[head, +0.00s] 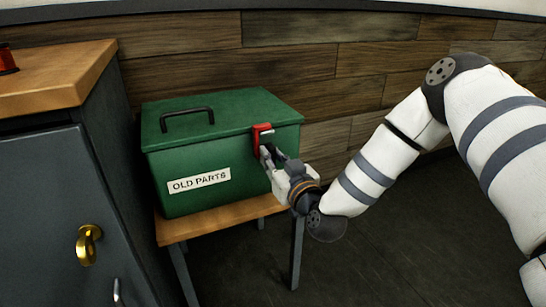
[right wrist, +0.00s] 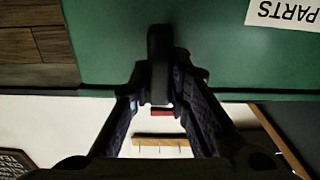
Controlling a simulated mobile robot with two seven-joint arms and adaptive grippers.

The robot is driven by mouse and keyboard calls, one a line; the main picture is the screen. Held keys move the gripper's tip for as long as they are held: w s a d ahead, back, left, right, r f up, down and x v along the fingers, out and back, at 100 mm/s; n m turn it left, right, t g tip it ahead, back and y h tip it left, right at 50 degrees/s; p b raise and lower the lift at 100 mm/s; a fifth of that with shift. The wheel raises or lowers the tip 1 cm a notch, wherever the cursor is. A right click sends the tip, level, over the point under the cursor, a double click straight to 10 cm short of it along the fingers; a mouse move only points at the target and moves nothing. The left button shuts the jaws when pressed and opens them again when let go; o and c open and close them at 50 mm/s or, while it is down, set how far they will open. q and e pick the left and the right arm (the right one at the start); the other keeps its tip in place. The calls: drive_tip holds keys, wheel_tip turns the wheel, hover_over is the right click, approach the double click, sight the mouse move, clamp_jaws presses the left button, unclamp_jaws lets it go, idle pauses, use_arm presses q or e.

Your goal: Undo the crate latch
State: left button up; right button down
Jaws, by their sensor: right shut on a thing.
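The green crate (head: 220,150) stands closed, with a black handle (head: 187,118) on its lid and an "OLD PARTS" label (head: 199,180) on its front. The red crate latch (head: 262,130) is at the top edge of the front, near the right corner. My right gripper (head: 268,152) reaches in from the right and is shut on the latch. In the upside-down right wrist view, its fingers (right wrist: 160,85) close around a dark piece against the green crate front. The fingers hide much of the latch. My left gripper is not in view.
The crate sits on a small wooden table (head: 240,209) with metal legs. A wood-plank wall is behind. Open floor lies at the lower right.

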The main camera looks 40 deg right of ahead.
drive_tip(key=n+p, duration=0.3)
drive_tip(key=shift+a+r, duration=0.2)
drive_tip(key=n+p, duration=0.4)
drive_tip(key=shift+a+f+n, duration=0.15)
drive_tip(key=shift+n, duration=0.25)
drive_tip(key=n+p, duration=0.1)
drive_tip(key=n, duration=0.2)
drive_tip(key=shift+f, duration=0.2)
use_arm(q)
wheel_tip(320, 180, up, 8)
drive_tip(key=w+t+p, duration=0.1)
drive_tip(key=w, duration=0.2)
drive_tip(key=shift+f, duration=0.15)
use_arm(e)
drive_tip(key=shift+f+n, duration=0.15)
drive_tip(key=shift+n, duration=1.25)
drive_tip(key=c, duration=1.5)
unclamp_jaws()
